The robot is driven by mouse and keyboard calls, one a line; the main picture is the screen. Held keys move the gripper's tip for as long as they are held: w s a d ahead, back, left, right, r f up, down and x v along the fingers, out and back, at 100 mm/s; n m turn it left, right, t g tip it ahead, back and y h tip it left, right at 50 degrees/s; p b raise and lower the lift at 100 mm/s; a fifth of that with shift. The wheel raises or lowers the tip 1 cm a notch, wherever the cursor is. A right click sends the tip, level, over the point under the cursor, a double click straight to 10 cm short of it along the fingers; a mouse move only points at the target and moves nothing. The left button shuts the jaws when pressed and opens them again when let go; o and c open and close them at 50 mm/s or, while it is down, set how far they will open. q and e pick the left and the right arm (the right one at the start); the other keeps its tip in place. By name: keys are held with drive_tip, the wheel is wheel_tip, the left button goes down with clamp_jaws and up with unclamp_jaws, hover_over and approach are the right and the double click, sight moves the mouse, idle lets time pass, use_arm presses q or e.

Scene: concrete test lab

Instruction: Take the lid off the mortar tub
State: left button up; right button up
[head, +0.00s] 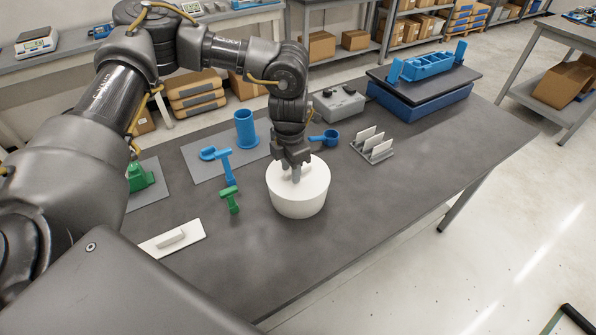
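The white round mortar tub (298,205) stands upright on the grey table, right of the middle of its near part. Its white lid (316,178) appears to sit on top; I see no clear gap between the lid and the tub. My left gripper (295,174) points down from above at the middle of the lid, with its fingertips at the lid's top. The gripper hides the lid's centre, so any handle there is hard to make out, and I cannot tell whether the fingers are closed on it. My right gripper is out of view.
Left of the tub lie a green tool (230,199), a blue tool (225,165) and a white float (172,240). A blue cylinder (246,128), blue scoop (328,138) and grey rack (373,150) stand behind. The table (400,195) is clear to the tub's right.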

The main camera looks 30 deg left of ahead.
use_arm(q)
drive_tip(key=shift+d+f, duration=0.1)
clamp_jaws()
idle(0.4)
drive_tip(key=shift+r+b, duration=0.5)
drive_tip(key=shift+r, duration=0.05)
drive_tip(key=s+d+r+b, duration=0.4)
drive_tip(key=d+r, duration=0.7)
drive_tip(key=d, duration=0.2)
drive_tip(key=shift+d+r, duration=0.2)
drive_tip(key=shift+r, duration=0.2)
